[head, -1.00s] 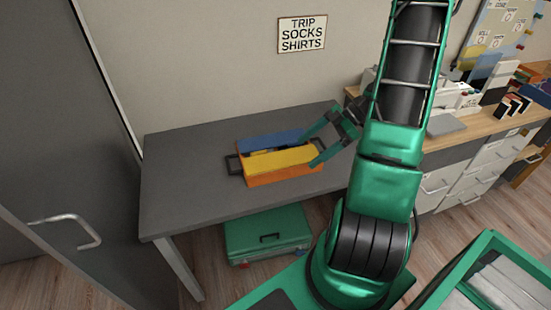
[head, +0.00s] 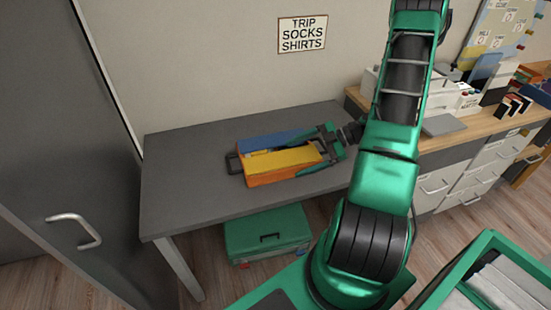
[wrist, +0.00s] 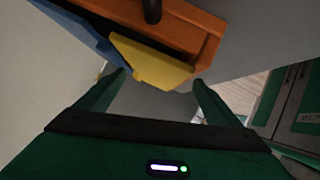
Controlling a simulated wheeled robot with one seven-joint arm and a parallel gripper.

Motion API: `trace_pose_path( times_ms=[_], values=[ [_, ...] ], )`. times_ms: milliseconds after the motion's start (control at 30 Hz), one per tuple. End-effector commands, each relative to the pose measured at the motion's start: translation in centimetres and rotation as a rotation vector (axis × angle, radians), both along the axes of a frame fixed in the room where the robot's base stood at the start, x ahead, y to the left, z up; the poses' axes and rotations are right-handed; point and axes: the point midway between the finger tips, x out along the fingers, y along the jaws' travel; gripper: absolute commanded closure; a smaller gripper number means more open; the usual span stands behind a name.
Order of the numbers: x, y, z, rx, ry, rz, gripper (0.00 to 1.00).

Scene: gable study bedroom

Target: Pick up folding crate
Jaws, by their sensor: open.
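The folding crate (head: 268,181) stands on the grey table, with an orange body, a blue panel on its far side and a yellow panel on its near side. A dark handle shows at its left end. My gripper (head: 312,150) is open at the crate's right end, with its green fingers apart. In the wrist view the crate's orange wall (wrist: 196,28) and yellow panel (wrist: 150,63) lie ahead of my gripper (wrist: 160,85). Whether a finger touches the crate, I cannot tell.
The grey table (head: 185,190) is bare left of the crate. A green case (head: 267,235) stands on the floor below it. A grey door (head: 50,150) is at the left. A wooden desk (head: 455,140) with drawers and several items is at the right.

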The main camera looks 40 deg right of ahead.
Motion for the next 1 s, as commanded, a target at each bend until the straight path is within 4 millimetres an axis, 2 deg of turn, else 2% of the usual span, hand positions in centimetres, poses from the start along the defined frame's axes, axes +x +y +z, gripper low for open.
trace_pose_path(
  times_ms=[100,300,600,633,900,1000],
  values=[
    [0.6,1.5,-0.8,0.003,0.003,0.003,0.13],
    [1.7,3.3,-1.9,0.002,0.002,0.003,0.13],
    [2.0,3.7,-2.1,0.0,0.002,0.001,0.13],
    [2.0,3.7,-2.1,0.0,0.001,0.0,0.15],
    [2.0,3.7,-2.0,0.0,-0.003,0.002,0.77],
    [2.0,3.7,-2.0,0.0,-0.003,0.002,0.78]
  ],
)
